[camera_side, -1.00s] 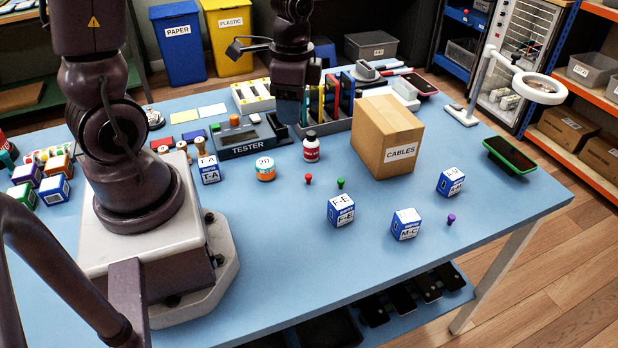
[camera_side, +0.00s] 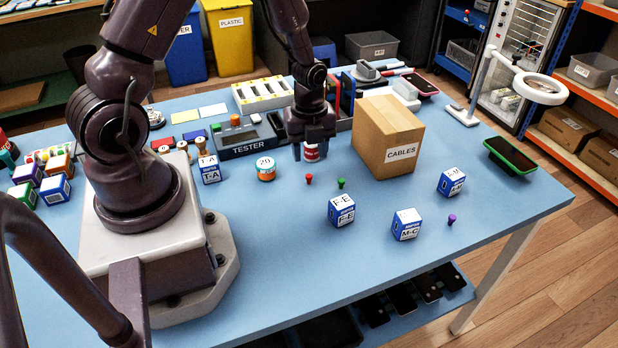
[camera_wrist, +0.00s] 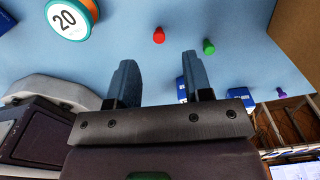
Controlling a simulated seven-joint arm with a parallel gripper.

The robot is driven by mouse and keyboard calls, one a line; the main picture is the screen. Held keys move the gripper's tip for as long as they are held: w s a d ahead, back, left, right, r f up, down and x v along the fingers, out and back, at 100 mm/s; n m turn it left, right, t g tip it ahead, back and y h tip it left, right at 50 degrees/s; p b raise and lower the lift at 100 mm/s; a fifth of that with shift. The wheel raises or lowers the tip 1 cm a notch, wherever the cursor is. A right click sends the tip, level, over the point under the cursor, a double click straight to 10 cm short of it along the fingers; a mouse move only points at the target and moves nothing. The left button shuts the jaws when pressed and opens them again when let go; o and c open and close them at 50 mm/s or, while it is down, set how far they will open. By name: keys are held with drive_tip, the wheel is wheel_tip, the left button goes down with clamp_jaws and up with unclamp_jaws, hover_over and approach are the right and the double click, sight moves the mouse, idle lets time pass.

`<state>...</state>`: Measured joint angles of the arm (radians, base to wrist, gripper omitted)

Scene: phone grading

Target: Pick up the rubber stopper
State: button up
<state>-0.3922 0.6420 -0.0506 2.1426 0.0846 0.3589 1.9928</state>
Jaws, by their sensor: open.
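Nothing in view is plainly marked as the rubber stopper. Three small knobbed pieces could be stoppers: a red one (camera_side: 309,180), a green one (camera_side: 341,183) and a purple one (camera_side: 452,219), all on the blue table. My gripper (camera_side: 312,150) is open and empty, pointing down above the table, just behind the red and green pieces in the side view. It partly hides a red-and-white bottle (camera_side: 311,156). In the wrist view, the red piece (camera_wrist: 159,35) and green piece (camera_wrist: 209,46) lie beyond my open fingertips (camera_wrist: 158,72).
A cardboard box (camera_side: 388,135) marked CABLES stands to the right. Blue-white cubes (camera_side: 341,211) sit in front. A round "20" container (camera_side: 265,169) and the tester (camera_side: 240,143) are on the left.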

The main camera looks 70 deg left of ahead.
sight(309, 176)
drive_tip(key=f, duration=0.6)
drive_tip(key=shift+s+d+f, duration=0.1)
drive_tip(key=shift+d+f, duration=0.1)
drive_tip(key=shift+f, duration=0.05)
drive_tip(key=shift+c, duration=0.2)
clamp_jaws()
